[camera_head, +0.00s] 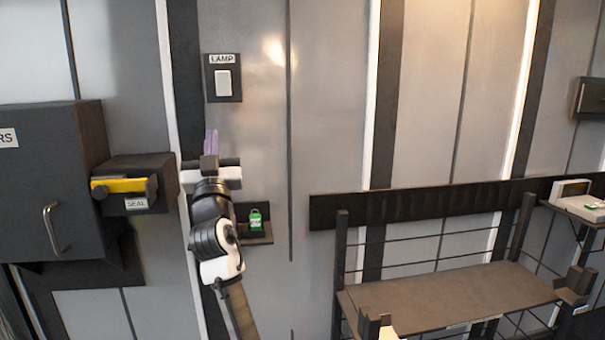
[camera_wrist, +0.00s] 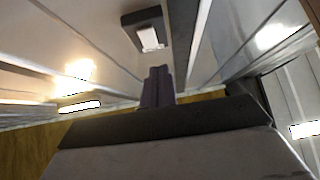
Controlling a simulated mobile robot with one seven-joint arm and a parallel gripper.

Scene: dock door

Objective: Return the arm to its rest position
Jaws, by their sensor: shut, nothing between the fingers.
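My gripper (camera_head: 211,143) is raised in front of the panelled wall, just below the lamp switch (camera_head: 223,83). Its purple-grey fingers are together with nothing between them. The wrist view also shows the shut fingers (camera_wrist: 158,86), pointing toward the switch plate (camera_wrist: 147,30) and apart from it as far as I can tell. The switch has a white rocker on a dark plate, with a LAMP label above it. My arm rises from the bottom of the head view.
A dark cabinet (camera_head: 50,170) with a handle stands at the left. Beside it is a box (camera_head: 137,203) labelled SEAL with a yellow bar. A green padlock-like item (camera_head: 255,221) sits on a small ledge right of my arm. A railed brown bench (camera_head: 450,297) stands at the right.

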